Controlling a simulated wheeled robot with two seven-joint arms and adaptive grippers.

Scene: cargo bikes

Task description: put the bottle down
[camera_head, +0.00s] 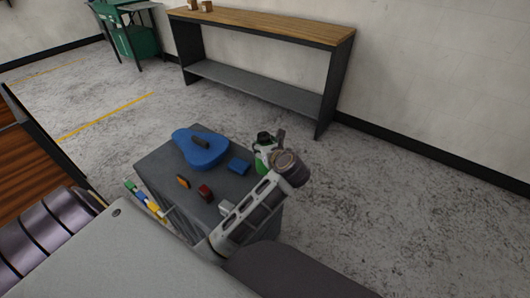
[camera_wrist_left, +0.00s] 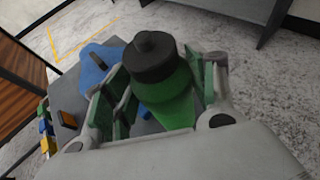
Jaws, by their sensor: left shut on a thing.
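A green bottle with a black cap (camera_wrist_left: 160,90) stands between the fingers of my left gripper (camera_wrist_left: 158,98) in the left wrist view. The gripper is shut on it. In the head view the bottle (camera_head: 262,158) shows only in part, at the right edge of a small grey table (camera_head: 160,160), with my left gripper (camera_head: 268,150) around it. My left wrist hides its lower part, so I cannot tell whether its base touches the tabletop. My right gripper is not in view.
On the grey table are a blue bike saddle (camera_head: 200,150), a small blue block (camera_head: 239,166), an orange piece (camera_head: 183,182) and a red piece (camera_head: 205,192). A long wood-topped bench (camera_head: 270,30) stands behind by the wall. The floor between is clear.

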